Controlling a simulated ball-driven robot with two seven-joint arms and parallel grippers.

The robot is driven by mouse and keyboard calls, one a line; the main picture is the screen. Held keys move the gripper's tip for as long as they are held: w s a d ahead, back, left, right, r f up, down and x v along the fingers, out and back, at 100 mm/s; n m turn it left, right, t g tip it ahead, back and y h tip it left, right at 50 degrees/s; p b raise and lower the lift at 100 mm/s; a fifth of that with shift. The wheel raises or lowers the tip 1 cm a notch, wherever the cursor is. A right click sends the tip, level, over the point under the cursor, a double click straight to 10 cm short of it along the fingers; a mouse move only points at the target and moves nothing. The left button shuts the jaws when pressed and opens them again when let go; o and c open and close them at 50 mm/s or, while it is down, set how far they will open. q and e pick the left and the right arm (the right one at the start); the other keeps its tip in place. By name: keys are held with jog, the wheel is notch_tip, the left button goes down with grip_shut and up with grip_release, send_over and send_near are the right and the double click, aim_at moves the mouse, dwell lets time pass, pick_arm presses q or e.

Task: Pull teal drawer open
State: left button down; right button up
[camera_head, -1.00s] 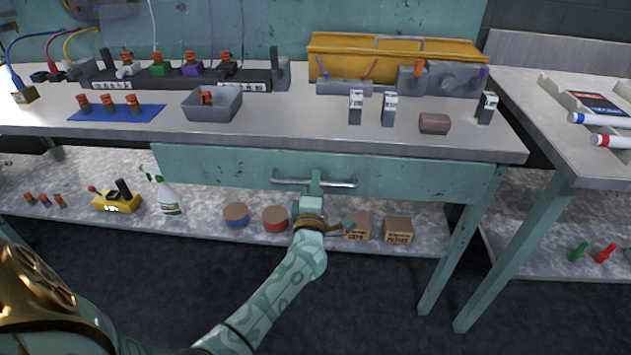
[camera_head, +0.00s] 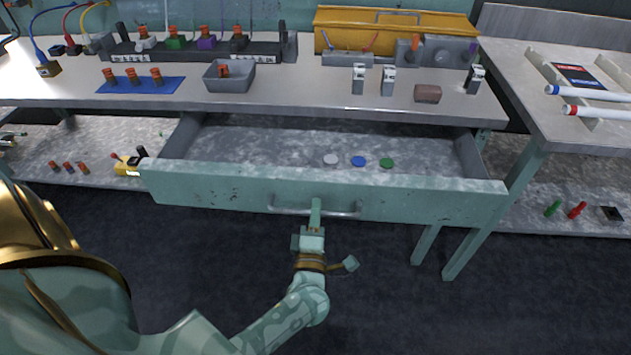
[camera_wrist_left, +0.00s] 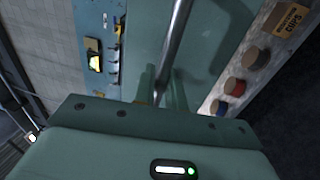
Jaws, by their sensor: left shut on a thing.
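The teal drawer (camera_head: 240,187) under the workbench stands open, pulled out toward me. Its metal bar handle (camera_head: 345,212) runs across the front panel. My left gripper (camera_head: 315,214) is shut on the handle near its middle. In the left wrist view the handle (camera_wrist_left: 178,45) passes between the fingers (camera_wrist_left: 162,92). Inside the drawer lie a white disc (camera_head: 330,160), a blue disc (camera_head: 358,161) and a green disc (camera_head: 387,163). My right gripper is not in view.
The bench top (camera_head: 300,104) above holds a grey tray (camera_head: 230,77), a blue mat (camera_head: 120,86) and a brown block (camera_head: 427,94). A lower shelf (camera_head: 95,160) lies below. A second table (camera_head: 560,125) stands at right. The floor before the drawer is clear.

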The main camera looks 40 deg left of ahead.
pick_arm(q)
jog(key=shift+v, duration=1)
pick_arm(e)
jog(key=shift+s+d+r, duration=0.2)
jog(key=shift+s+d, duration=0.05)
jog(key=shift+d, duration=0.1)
pick_arm(q)
jog(key=shift+r, duration=0.15)
jog(key=c, duration=1.6)
grip_release()
jog(key=shift+o, duration=0.2)
